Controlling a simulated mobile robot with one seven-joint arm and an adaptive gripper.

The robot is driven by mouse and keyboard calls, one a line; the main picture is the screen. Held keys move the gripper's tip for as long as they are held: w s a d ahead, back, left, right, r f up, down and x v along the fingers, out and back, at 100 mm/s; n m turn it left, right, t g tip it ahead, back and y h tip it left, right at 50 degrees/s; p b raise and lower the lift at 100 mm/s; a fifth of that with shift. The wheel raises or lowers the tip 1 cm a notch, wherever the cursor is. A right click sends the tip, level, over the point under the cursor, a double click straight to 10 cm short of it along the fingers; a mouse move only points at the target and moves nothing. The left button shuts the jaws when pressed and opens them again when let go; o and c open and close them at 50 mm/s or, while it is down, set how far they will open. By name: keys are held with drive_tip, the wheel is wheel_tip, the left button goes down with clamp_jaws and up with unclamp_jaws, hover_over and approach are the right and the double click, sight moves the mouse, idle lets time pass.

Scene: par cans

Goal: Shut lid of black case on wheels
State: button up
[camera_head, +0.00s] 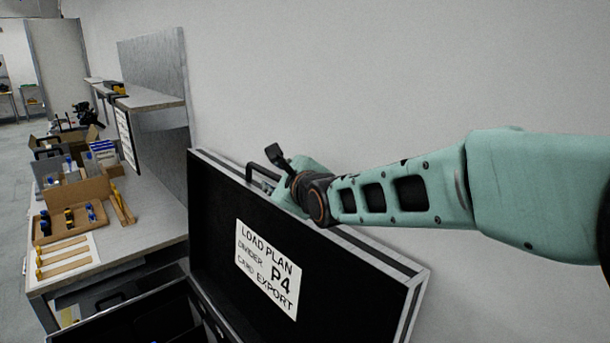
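The black case (112,322) is at the bottom of the head view, mostly cut off by the frame edge. Its lid (217,212) stands open and raised, with a metal-edged rim and a white "LOAD PLAN" sheet (267,268) on its inner face. My gripper (268,178) is at the lid's top edge, on the far side toward the wall. The lid's edge hides part of it. I cannot tell whether it touches the lid or whether its fingers are open or shut. The case's wheels are out of view.
A workbench (150,218) stands left of the lid, close to the case. It holds a cardboard tray (77,215), small boxes and wooden strips, with a shelf (150,102) above. A plain wall (370,60) is behind the lid and my arm. Open floor (15,190) shows at far left.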

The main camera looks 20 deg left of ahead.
sight(270, 174)
drive_tip(key=shift+p+x, duration=0.45)
drive_tip(key=shift+x, duration=3.1)
drive_tip(key=shift+c, duration=0.5)
clamp_jaws()
